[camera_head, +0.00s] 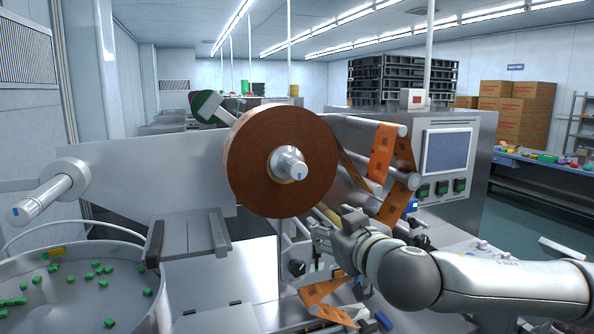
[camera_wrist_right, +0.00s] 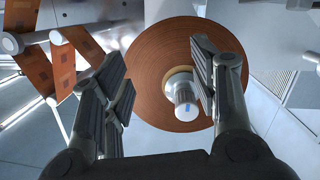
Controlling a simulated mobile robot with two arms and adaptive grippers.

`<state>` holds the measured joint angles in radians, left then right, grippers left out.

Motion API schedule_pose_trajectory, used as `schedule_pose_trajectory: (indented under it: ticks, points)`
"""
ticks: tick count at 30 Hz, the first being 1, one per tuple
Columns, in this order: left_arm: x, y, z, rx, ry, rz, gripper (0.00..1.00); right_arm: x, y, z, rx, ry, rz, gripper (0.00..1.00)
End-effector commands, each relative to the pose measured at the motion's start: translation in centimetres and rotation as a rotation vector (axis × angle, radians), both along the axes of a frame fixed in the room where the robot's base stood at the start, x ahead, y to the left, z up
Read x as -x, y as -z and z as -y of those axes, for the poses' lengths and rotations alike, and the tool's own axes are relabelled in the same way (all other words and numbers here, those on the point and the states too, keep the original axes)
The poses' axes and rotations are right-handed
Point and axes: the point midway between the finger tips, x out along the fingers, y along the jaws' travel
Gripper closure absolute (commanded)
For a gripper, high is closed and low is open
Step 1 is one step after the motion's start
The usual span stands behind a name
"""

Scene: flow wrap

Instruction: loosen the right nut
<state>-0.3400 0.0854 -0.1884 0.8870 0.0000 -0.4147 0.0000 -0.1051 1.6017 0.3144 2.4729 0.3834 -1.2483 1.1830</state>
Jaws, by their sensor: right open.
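The right nut (camera_head: 289,163) is a silver, stepped cylinder with a small blue mark, at the centre of a large brown film roll (camera_head: 250,180). In the right wrist view the nut (camera_wrist_right: 184,92) sits in front of the roll (camera_wrist_right: 150,75), appearing between my spread fingers and closer to the right-hand one. My right gripper (camera_head: 322,232) is below and to the right of the nut in the head view. It is open and empty (camera_wrist_right: 158,88), apart from the nut. A second silver spindle (camera_head: 42,200) at the far left carries no roll. My left gripper is out of view.
Orange printed film (camera_head: 382,155) runs over rollers right of the roll, and more film (camera_head: 325,298) hangs below my right gripper. A round bowl (camera_head: 70,310) with green pieces stands at lower left. A control cabinet (camera_head: 470,180) stands behind on the right.

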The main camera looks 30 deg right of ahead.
Motion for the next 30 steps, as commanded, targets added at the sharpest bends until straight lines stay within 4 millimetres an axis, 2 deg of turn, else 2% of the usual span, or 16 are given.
schedule_pose_trajectory:
  ticks: [1, 3, 6, 9, 17, 30]
  points:
    - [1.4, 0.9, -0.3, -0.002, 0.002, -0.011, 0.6, -0.1, -2.4, -0.8, 0.015, -0.015, 0.039, 0.46]
    - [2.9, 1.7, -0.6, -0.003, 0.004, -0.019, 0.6, -0.1, -4.7, -1.8, 0.017, -0.032, 0.083, 0.46]
    - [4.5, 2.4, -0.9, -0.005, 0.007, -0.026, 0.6, 0.1, -7.0, -2.9, 0.017, -0.052, 0.125, 0.46]
    - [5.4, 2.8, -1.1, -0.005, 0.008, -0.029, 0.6, 0.2, -8.3, -3.7, 0.017, -0.064, 0.147, 0.46]
    - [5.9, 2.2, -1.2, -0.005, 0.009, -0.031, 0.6, -1.1, -9.0, -3.6, 0.014, -0.067, 0.154, 0.46]
    - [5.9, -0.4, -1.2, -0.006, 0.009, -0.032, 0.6, -6.7, -9.0, -2.2, 0.019, -0.066, 0.152, 0.46]
